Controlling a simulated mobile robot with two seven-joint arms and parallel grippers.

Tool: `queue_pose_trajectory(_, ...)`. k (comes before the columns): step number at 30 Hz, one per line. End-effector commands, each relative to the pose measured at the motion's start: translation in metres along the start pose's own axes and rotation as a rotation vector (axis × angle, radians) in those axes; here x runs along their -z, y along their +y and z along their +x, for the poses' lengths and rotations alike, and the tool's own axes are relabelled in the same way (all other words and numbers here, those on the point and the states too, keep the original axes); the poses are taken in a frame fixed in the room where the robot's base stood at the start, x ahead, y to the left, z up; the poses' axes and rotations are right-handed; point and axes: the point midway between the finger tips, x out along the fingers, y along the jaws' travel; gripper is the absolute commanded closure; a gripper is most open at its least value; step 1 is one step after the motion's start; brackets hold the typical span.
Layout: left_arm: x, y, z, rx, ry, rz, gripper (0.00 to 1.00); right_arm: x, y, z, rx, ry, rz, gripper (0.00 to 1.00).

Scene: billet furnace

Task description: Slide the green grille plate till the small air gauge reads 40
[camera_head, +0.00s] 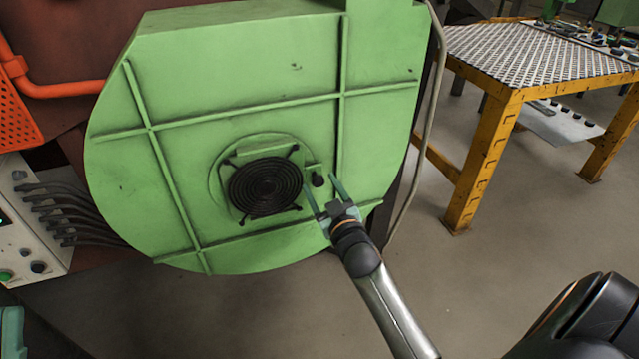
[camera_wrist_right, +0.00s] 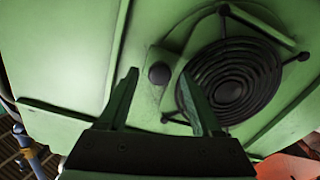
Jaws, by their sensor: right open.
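The green grille plate (camera_head: 240,212) with its round black grille (camera_head: 265,187) sits on the face of the big green fan housing. A short black knob (camera_head: 318,180) stands at the plate's right side. My right gripper (camera_head: 319,184) is open, its two fingers pointing at the knob, one on either side. In the right wrist view the knob (camera_wrist_right: 159,73) shows in the gap between the fingertips (camera_wrist_right: 158,77), with the grille (camera_wrist_right: 232,80) to the right; I see no contact. A teal piece in the head view's lower left corner may be my left gripper. No small air gauge is visible.
Raised ribs cross the green housing (camera_head: 290,75). An orange pipe (camera_head: 65,88) and a control box (camera_head: 25,225) with grey cables are at left. A yellow table (camera_head: 505,95) stands at right. The floor between is clear.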

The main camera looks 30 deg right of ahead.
Motion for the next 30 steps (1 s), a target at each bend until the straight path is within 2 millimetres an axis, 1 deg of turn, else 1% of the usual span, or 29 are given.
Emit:
queue_pose_trajectory(7, 0.0010, 0.0000, 0.0002, 0.000, 0.003, 0.001, 1.00, 0.0001, -0.0001, -0.0002, 0.000, 0.000, 0.001, 0.34)
queue_pose_trajectory(8, 0.0010, 0.0000, 0.0002, 0.000, 0.003, 0.001, 1.00, 0.0001, -0.0001, -0.0002, 0.000, 0.000, 0.001, 0.36)
queue_pose_trajectory(25, 0.0005, 0.0000, 0.0002, -0.001, 0.001, 0.001, 1.00, 0.0002, -0.0002, 0.0000, 0.000, 0.000, 0.001, 1.00)
queue_pose_trajectory(30, 0.0002, 0.0000, 0.0002, -0.001, 0.000, 0.001, 1.00, 0.0003, -0.0002, 0.0000, 0.000, 0.000, 0.001, 1.00)
